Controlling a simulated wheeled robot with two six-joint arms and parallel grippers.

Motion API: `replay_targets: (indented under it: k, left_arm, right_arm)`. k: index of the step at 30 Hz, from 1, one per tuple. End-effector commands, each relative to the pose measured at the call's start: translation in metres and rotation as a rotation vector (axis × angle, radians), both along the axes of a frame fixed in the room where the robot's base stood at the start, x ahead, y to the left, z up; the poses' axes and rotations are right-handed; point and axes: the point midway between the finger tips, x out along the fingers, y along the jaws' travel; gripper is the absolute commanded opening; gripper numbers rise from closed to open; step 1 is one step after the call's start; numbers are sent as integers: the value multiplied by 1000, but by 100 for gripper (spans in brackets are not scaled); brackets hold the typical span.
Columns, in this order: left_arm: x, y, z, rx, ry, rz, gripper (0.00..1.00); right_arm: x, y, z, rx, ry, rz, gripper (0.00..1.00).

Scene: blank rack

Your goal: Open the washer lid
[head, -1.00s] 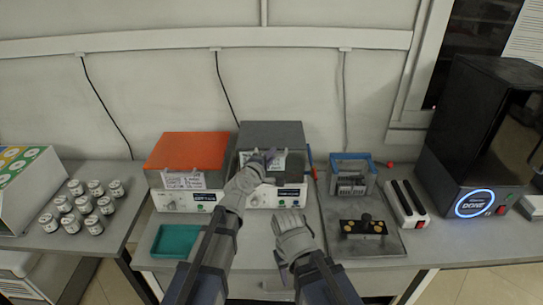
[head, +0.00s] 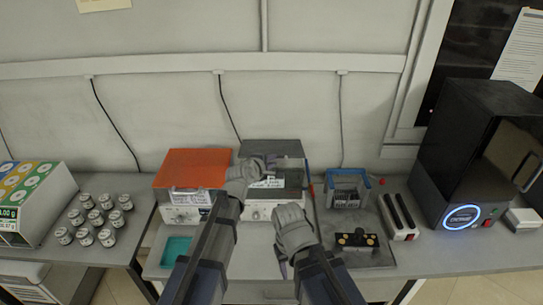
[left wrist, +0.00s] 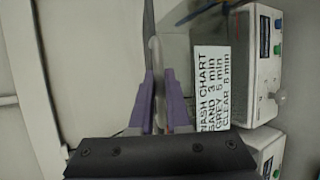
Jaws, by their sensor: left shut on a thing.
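The washer with the grey lid (head: 270,147) stands on the bench at the middle, its white control front (head: 258,211) facing me. The front of the lid looks tilted up, with a dark gap below it; how far it is up is hard to tell. My left gripper (head: 268,163) is at the front edge of this lid. In the left wrist view its purple fingers (left wrist: 158,76) are shut on a thin grey part, which looks like the lid's handle. A wash chart (left wrist: 212,88) is on the washer front. My right gripper (head: 283,264) hangs low before the bench, its fingers unclear.
A second washer with an orange lid (head: 192,167) stands close on the left. A teal tray (head: 176,249) lies in front of it. A blue-edged rack (head: 349,186) and a dark holder (head: 356,240) stand right. Several jars (head: 97,218) are far left.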

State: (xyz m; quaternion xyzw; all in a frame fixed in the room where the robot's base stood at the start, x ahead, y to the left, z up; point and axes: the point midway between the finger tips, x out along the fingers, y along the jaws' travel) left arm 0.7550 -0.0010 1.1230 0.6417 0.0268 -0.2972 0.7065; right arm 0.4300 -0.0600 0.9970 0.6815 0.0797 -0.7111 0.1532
Motion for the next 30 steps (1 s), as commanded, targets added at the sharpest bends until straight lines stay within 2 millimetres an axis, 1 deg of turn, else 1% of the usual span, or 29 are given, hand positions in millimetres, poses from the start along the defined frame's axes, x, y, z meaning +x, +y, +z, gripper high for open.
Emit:
replay_targets:
  k: [1, 9, 12, 17, 24, 30]
  left_arm:
    - [6, -1, 20, 0, 28, 0, 0]
    - [21, 0, 53, 1, 193, 3, 0]
    - [28, 0, 63, 0, 249, 3, 0]
    - [39, 0, 78, 1, 277, 4, 0]
    - [67, 0, 108, 0, 275, 3, 0]
    - [89, 0, 123, 1, 273, 3, 0]
  right_arm:
    - [0, 0, 25, 0, 0, 0, 50]
    - [0, 0, 86, 1, 0, -5, 50]
    - [0, 0, 105, 2, 0, -9, 50]
    - [0, 0, 124, 3, 0, -12, 50]
    - [0, 0, 153, 2, 2, -11, 50]
    - [-1, 0, 169, 2, 2, -9, 50]
